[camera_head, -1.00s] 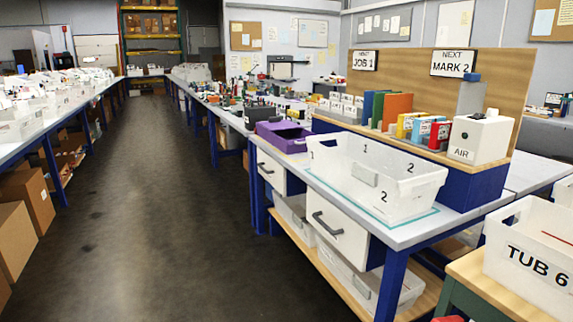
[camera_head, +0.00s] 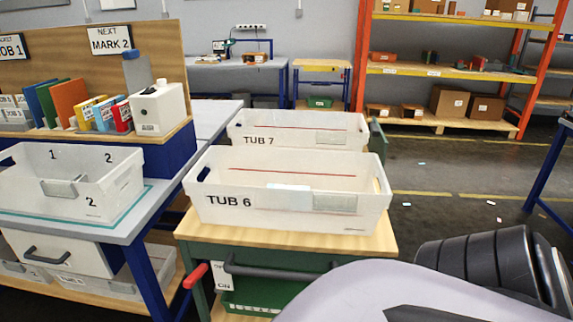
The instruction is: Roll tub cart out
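The tub cart (camera_head: 212,243) stands right of the workbench, with a wooden top, a green frame and a dark handle bar (camera_head: 275,270) along its near side. A red-tipped lever (camera_head: 196,275) sticks out at its near left corner, beside a small white tag (camera_head: 222,274) whose lettering is partly legible. White TUB 6 (camera_head: 290,214) stands on the near part of the top, and TUB 7 (camera_head: 298,142) stands behind it. A part of my own arm fills the lower right. Neither gripper shows.
The workbench (camera_head: 165,195) with a white numbered tub (camera_head: 110,200) is close on the cart's left. Open floor (camera_head: 440,195) lies to the cart's right. An orange shelf rack (camera_head: 455,75) stands behind, and a blue-legged table (camera_head: 560,165) is at the right edge.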

